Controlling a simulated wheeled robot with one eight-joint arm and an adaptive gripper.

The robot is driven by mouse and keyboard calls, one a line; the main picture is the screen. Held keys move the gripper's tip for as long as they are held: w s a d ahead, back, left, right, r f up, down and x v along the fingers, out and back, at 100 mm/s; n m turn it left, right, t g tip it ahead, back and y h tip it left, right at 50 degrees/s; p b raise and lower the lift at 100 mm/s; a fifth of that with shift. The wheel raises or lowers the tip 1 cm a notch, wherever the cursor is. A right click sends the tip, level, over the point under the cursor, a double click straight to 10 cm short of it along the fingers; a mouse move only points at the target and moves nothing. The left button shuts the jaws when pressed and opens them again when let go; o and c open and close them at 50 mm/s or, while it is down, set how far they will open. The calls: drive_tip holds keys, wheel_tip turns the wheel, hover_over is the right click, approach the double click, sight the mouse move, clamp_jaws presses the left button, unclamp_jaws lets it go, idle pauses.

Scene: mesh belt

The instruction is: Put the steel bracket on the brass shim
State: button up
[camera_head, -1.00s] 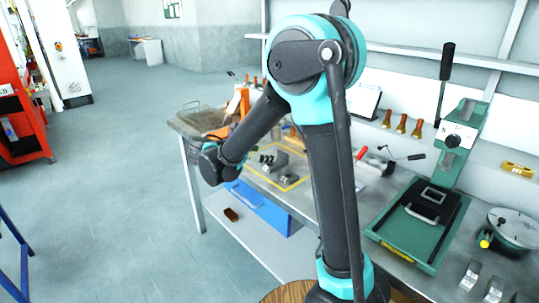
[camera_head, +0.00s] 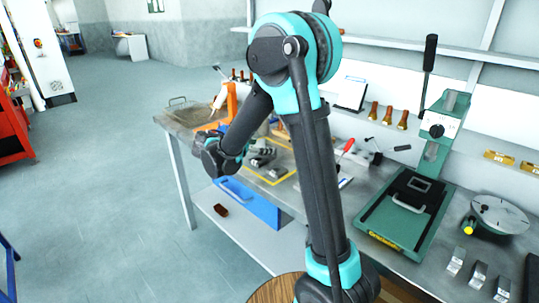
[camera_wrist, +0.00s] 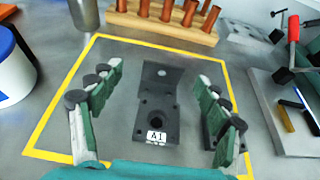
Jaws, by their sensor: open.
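A dark grey steel bracket (camera_wrist: 158,105) with holes and a white "A1" label lies inside a yellow outline on the bench in the wrist view. My gripper (camera_wrist: 158,75) is open, with one green-padded finger on each side of this bracket and clear gaps visible. A second similar dark part (camera_wrist: 216,118) is partly hidden behind the right finger. In the head view, grey parts (camera_head: 262,159) show beside my wrist, and my fingertips are not clear. Small gold-coloured pieces (camera_head: 500,157) sit at the right back; I cannot tell if one is the brass shim.
A wooden rack of copper-coloured pegs (camera_wrist: 165,22) stands behind the outline. A blue and white tub (camera_wrist: 12,75) is at left. A grey plate with tools (camera_wrist: 290,120) is at right. A green press (camera_head: 410,215) and a round dial plate (camera_head: 498,214) occupy the bench's right side.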

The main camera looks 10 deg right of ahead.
drive_tip(key=shift+s+x, duration=0.1)
drive_tip(key=shift+x, duration=1.3)
drive_tip(key=shift+s+x, duration=0.15)
drive_tip(key=shift+x, duration=1.3)
drive_tip(key=shift+d, duration=0.15)
drive_tip(key=shift+c, duration=0.6)
drive_tip(key=c, duration=1.4)
drive_tip(key=shift+o, duration=0.2)
drive_tip(key=shift+r, duration=0.1)
wheel_tip(320, 180, up, 20)
